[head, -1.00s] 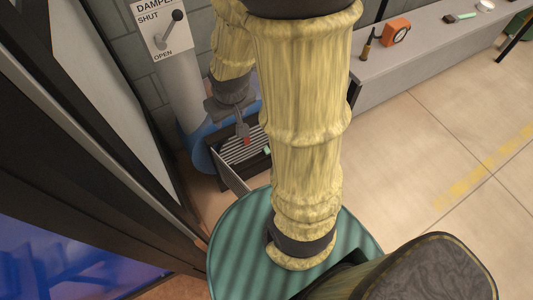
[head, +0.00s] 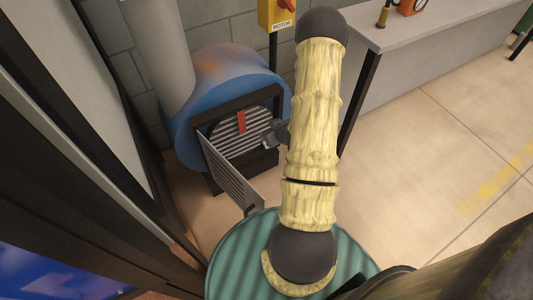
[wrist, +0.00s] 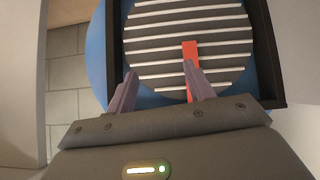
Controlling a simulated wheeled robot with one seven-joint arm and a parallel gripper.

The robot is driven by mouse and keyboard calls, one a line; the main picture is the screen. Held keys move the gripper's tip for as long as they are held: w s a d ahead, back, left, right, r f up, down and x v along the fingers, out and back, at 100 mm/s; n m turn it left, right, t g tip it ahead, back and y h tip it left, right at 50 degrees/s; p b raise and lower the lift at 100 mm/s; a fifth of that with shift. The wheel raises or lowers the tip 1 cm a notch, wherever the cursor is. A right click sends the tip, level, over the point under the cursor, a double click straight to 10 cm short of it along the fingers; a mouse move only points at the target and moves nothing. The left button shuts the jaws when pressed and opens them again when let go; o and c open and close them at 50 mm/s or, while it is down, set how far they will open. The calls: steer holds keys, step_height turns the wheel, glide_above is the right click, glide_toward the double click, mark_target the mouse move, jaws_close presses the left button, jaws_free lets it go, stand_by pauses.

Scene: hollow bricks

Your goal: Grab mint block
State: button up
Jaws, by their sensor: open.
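A small mint patch, seemingly the mint block (head: 265,144), shows at the lower right of the round grille of the blue blower, right under my gripper (head: 269,134) in the head view. My gripper partly covers it, and I cannot tell whether they touch. In the wrist view my gripper (wrist: 158,75) is open, its two fingers apart with nothing visible between them. No mint block can be made out there. A red block (head: 241,121) stands against the striped grille; in the wrist view this red block (wrist: 190,52) shows just beyond the right finger.
The blue blower (head: 230,62) has a dark square frame around the grille. A green ribbed drum top (head: 235,255) lies nearer.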

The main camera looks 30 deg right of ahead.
steer(key=s+d+f+m+t+b, duration=0.1)
steer(key=s+d+f+t+b, duration=0.1)
steer(key=f+b, duration=0.3)
steer(key=s+d+f+m+t+h+b, duration=0.1)
steer(key=f+b, duration=0.4)
steer(key=f, duration=0.9)
steer(key=shift+s+d+f+t, duration=0.25)
steer(key=shift+s+d+t, duration=0.3)
steer(key=shift+s, duration=0.55)
steer(key=b+x, duration=0.5)
steer(key=x, duration=0.7)
steer(key=shift+b, duration=0.3)
steer(key=shift+w+d+f, duration=0.1)
steer(key=shift+w, duration=0.05)
